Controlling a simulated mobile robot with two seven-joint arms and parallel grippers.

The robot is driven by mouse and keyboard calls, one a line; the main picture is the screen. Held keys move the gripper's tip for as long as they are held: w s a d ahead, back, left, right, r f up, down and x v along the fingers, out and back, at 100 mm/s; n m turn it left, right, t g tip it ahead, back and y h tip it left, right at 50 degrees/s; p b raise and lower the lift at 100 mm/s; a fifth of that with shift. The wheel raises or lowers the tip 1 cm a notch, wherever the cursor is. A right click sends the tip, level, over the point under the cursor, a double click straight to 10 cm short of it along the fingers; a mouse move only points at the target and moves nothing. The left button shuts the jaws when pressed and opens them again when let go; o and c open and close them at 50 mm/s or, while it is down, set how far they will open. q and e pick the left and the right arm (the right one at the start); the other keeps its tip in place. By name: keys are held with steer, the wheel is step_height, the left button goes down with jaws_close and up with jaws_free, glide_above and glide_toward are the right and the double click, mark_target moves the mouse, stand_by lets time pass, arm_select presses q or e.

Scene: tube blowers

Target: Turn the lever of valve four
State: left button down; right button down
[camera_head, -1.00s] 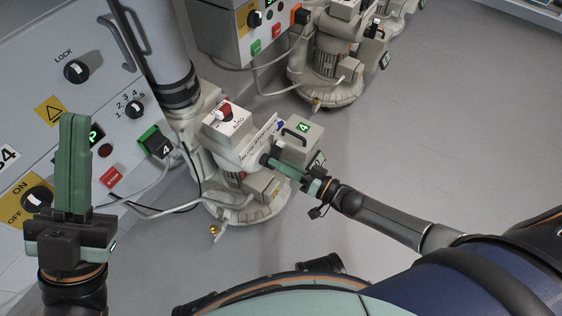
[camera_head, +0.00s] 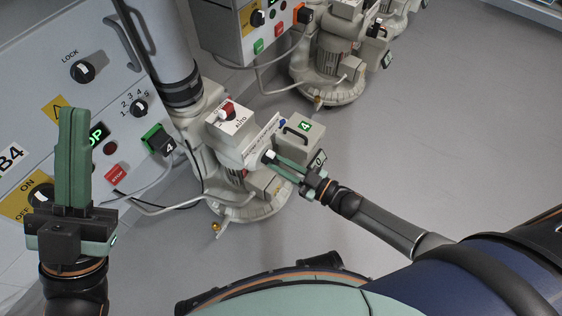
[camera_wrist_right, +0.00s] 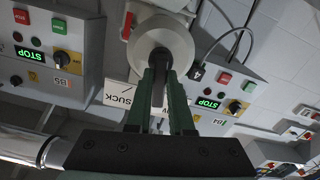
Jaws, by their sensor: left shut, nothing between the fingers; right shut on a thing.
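The pump unit marked 4 (camera_head: 304,126) stands right of the wall panel, with a pale valve body and a red-and-white AUTO knob (camera_head: 227,110). My right gripper (camera_head: 271,157) reaches it from the right, fingertips at the front of the valve. In the right wrist view, the round pale valve hub (camera_wrist_right: 163,40) lies just beyond the fingers, beside a plate reading SUCK (camera_wrist_right: 118,94). There my right gripper (camera_wrist_right: 160,76) is shut on a dark lever, mostly hidden between the fingers. My left gripper (camera_head: 75,112) is shut and empty, pointing up before the panel.
The panel (camera_head: 60,95) carries a LOCK knob (camera_head: 82,71), a numbered selector (camera_head: 139,108) and a red STOP button (camera_head: 115,172). A thick grey pipe (camera_head: 160,50) rises behind the pump. Another pump (camera_head: 328,65) stands behind. The floor (camera_head: 440,130) at right is clear.

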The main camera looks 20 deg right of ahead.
steer(key=n, duration=0.6)
steer(key=shift+s+a+f, duration=0.2)
steer(key=shift+s, duration=0.05)
steer(key=shift+n, duration=0.3)
steer(key=c, duration=0.8)
jaws_free()
steer(key=p+v, duration=0.2)
steer(key=v, duration=1)
steer(key=shift+s+d, duration=0.15)
steer(key=shift+d, duration=0.05)
